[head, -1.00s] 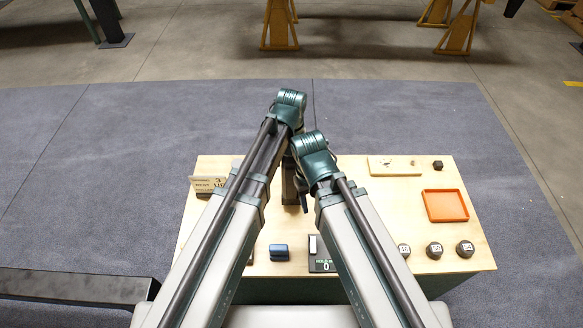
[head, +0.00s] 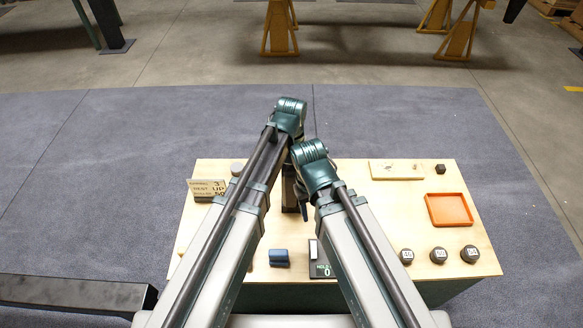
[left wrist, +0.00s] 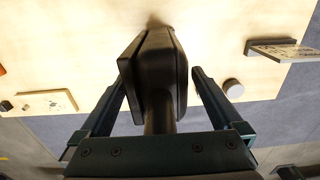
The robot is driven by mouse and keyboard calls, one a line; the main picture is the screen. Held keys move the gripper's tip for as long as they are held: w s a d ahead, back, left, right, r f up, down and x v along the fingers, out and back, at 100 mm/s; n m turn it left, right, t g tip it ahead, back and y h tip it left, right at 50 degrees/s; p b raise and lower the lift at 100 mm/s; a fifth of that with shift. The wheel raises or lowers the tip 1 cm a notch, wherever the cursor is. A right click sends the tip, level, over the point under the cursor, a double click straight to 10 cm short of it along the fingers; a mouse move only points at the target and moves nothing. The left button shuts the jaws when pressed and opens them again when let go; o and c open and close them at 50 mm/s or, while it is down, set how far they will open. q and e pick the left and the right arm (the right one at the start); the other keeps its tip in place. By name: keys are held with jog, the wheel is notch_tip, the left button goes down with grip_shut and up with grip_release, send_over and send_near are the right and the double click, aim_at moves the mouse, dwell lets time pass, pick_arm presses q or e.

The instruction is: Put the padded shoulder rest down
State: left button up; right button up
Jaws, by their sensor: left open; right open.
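A black padded piece, which looks like the shoulder rest (left wrist: 157,75), shows in the left wrist view between the fingers of my left gripper (left wrist: 158,78). The fingers stand apart on either side of it, with a clear gap at the right finger. A dark stem runs from it toward the gripper's palm. Its far end is near the pale tabletop; I cannot tell if it touches.

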pick_arm(q)
notch_tip(320, 180, up, 12)
jog(key=p, duration=1.2)
jog(key=shift+r, duration=0.2)
jog(key=shift+f, duration=0.1)
